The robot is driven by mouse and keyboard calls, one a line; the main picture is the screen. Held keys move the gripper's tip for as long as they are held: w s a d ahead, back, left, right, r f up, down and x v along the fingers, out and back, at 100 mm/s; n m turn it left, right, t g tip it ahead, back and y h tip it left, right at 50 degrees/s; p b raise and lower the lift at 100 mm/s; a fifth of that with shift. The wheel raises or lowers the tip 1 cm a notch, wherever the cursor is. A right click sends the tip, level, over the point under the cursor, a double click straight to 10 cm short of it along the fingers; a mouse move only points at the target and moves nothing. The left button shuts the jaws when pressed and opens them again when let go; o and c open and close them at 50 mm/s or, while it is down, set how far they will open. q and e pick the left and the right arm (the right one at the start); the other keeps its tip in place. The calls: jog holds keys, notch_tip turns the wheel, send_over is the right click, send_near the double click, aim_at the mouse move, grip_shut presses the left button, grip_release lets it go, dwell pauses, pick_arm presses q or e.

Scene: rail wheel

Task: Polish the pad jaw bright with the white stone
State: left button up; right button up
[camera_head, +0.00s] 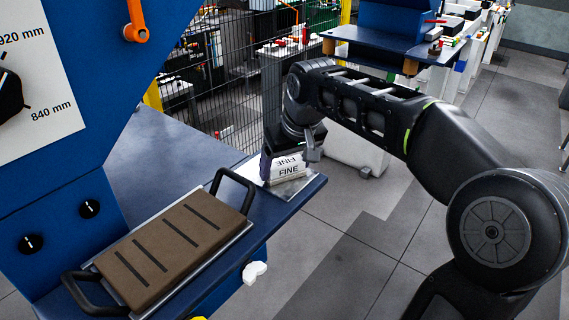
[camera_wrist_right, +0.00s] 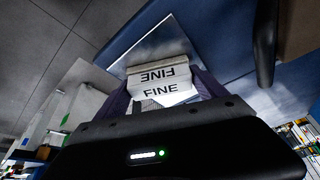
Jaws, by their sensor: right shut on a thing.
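The white stone (camera_head: 288,170), lettered FINE on two faces, is held in my right gripper (camera_head: 290,158). The right wrist view shows the stone (camera_wrist_right: 160,82) between the two fingers. The stone is over a shiny metal plate (camera_head: 272,187) at the far right corner of the blue bench; whether they touch I cannot tell. A brown pad jaw (camera_head: 165,255) with dark slots lies on a metal backing nearer me on the bench, apart from the stone. It has a black handle at each end. My left gripper is not in view.
The blue bench (camera_head: 160,155) has bare room behind the pad. A blue machine panel (camera_head: 65,235) with black knobs rises at the left. A small white piece (camera_head: 254,272) shows at the bench's right edge. A wire fence (camera_head: 235,80) stands behind.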

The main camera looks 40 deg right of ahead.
jog(key=shift+r+p, duration=2.35)
jog(key=shift+r, duration=0.6)
jog(key=shift+r+p, duration=1.25)
jog(key=shift+r, duration=0.3)
jog(key=shift+f, duration=0.1)
